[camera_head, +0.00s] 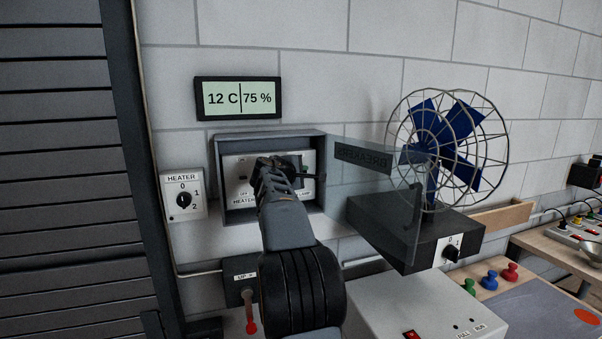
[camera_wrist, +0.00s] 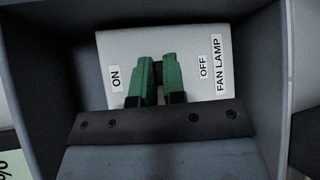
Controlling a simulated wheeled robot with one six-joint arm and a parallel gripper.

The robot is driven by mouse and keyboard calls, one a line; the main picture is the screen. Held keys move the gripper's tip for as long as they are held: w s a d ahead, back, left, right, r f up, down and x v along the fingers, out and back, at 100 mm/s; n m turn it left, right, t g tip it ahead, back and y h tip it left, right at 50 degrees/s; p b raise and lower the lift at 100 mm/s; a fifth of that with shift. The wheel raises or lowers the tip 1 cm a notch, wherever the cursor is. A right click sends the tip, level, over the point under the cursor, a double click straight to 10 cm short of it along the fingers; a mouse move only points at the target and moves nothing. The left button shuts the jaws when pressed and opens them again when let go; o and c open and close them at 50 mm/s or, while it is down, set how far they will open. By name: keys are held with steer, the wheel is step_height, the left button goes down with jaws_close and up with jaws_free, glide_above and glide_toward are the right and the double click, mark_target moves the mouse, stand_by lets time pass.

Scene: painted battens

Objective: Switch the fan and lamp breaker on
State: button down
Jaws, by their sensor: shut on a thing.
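The breaker box (camera_head: 222,178) is a grey wall box with a pale panel inside. My gripper (camera_head: 290,170) reaches into its right half and hides much of the panel. In the wrist view the green fingers of my gripper (camera_wrist: 159,75) are shut on a dark breaker lever (camera_wrist: 158,72), mostly hidden between them. The panel (camera_wrist: 190,48) carries an ON label (camera_wrist: 115,79) on the left, and an OFF label (camera_wrist: 204,67) and a FAN LAMP label (camera_wrist: 219,66) on the right. The lever shows between ON and OFF; its exact setting is unclear.
A clear door (camera_head: 365,160) marked BREAKERS stands open right of the box. A blue-bladed fan (camera_head: 440,145) on a dark base is beyond it. A heater dial (camera_head: 183,200) is left, a display (camera_head: 238,98) above. A white box (camera_head: 425,305) stands below.

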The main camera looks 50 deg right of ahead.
steer(key=c, duration=1.2)
jaws_free()
steer(key=shift+a, duration=0.1)
steer(key=b+v, duration=0.4)
steer(key=v, duration=0.9)
steer(key=shift+a+b, duration=0.35)
steer(key=shift+b, duration=0.05)
steer(key=shift+r, duration=0.1)
